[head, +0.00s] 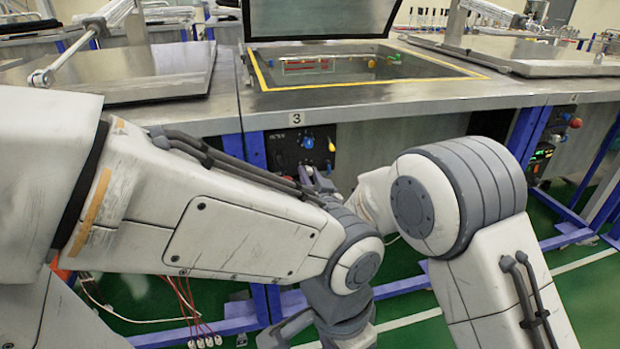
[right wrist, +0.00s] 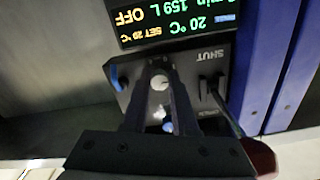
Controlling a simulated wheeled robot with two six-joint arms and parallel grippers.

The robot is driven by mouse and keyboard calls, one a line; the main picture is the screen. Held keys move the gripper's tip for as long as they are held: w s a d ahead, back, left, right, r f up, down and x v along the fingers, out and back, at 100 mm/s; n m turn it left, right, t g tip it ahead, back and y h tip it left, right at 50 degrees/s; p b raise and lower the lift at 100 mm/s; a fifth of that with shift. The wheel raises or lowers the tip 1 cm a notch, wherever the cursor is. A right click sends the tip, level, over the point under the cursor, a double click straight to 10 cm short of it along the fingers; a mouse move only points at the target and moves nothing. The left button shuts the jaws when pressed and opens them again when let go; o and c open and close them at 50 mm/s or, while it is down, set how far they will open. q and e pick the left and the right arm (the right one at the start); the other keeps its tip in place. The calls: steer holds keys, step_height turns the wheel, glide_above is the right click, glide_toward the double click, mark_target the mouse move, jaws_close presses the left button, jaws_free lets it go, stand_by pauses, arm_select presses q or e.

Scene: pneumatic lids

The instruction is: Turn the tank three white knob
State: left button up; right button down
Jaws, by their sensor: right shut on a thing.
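Tank three is the bench with the "3" label (head: 296,119), and its dark control panel (head: 285,152) is below the front edge. In the right wrist view the panel appears upside down, with a white round knob (right wrist: 160,82) between the fingers of my right gripper (right wrist: 161,84). The fingers are shut on this knob. In the head view my right gripper (head: 318,182) is at the panel's lower part, mostly hidden by my arms, and the white knob is hidden.
A lit display (right wrist: 180,20) reads 159 L, OFF and 20 °C. A "SHUT" label (right wrist: 208,56) is beside a dark lever.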

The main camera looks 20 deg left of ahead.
steer(key=m+b, duration=0.2)
steer(key=m, duration=0.2)
steer(key=shift+f+m+b, duration=0.1)
steer(key=shift+m+b, duration=0.2)
steer(key=shift+b, duration=0.1)
steer(key=m+b, duration=0.3)
steer(key=m, duration=0.1)
steer(key=shift+m, duration=0.3)
steer(key=m+b, duration=0.4)
steer(key=m, duration=0.1)
steer(key=shift+m+b, duration=1.2)
steer(key=shift+m, duration=0.5)
steer(key=c, duration=0.7)
jaws_free()
